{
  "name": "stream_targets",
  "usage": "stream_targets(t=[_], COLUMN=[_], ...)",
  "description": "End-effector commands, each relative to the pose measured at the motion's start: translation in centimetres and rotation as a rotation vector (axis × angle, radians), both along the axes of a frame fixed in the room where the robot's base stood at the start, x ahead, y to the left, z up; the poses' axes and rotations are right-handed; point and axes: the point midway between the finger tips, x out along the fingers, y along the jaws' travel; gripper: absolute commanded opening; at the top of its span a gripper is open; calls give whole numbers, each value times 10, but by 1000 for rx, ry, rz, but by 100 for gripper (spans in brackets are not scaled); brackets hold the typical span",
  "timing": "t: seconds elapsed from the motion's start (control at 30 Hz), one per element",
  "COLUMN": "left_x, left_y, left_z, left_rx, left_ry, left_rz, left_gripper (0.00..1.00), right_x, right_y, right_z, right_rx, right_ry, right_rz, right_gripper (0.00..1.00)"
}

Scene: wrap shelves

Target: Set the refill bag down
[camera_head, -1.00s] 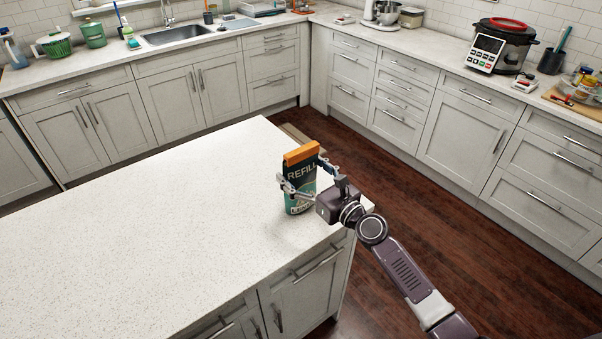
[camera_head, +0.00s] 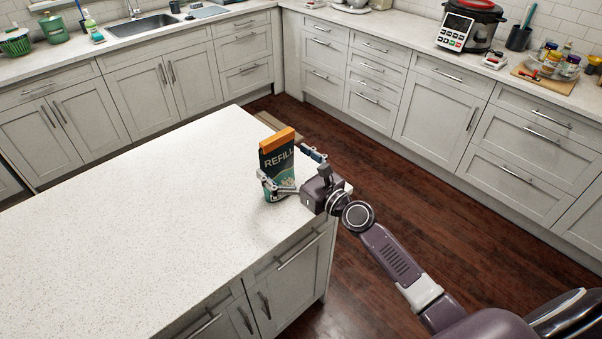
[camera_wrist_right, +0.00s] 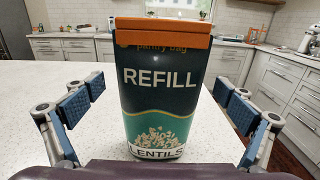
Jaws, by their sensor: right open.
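The refill bag (camera_head: 277,158) is dark green with an orange top and the word REFILL. It stands upright on the white speckled island counter (camera_head: 130,220), near its right edge. It also fills the middle of the right wrist view (camera_wrist_right: 160,95), where LENTILS shows at its foot. My right gripper (camera_head: 289,167) is open around the bag, one finger on either side. In the right wrist view there is a clear gap between each blue finger pad and the bag. My left gripper is not in view.
The island counter left of the bag is bare. Its right edge is close to the bag, with dark wood floor (camera_head: 400,200) beyond. A back counter holds a sink (camera_head: 142,25), a cooker (camera_head: 468,25) and a board with jars (camera_head: 545,75).

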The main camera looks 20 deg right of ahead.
Motion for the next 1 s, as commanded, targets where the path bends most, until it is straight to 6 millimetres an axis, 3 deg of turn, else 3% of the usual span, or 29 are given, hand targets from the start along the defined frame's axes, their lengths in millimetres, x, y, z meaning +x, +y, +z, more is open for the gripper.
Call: stream_targets(t=[0.3,0.5,1.0], left_x=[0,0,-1], left_y=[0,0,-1], left_z=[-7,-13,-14], left_rx=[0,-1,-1], left_ry=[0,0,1], left_rz=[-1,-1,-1], left_gripper=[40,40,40], right_x=[-60,-84,-93], right_y=[-21,-30,-33], right_z=[-3,-1,1], right_rx=[-3,-1,-1], right_ry=[2,1,0], right_rz=[1,1,1], right_gripper=[98,98,98])
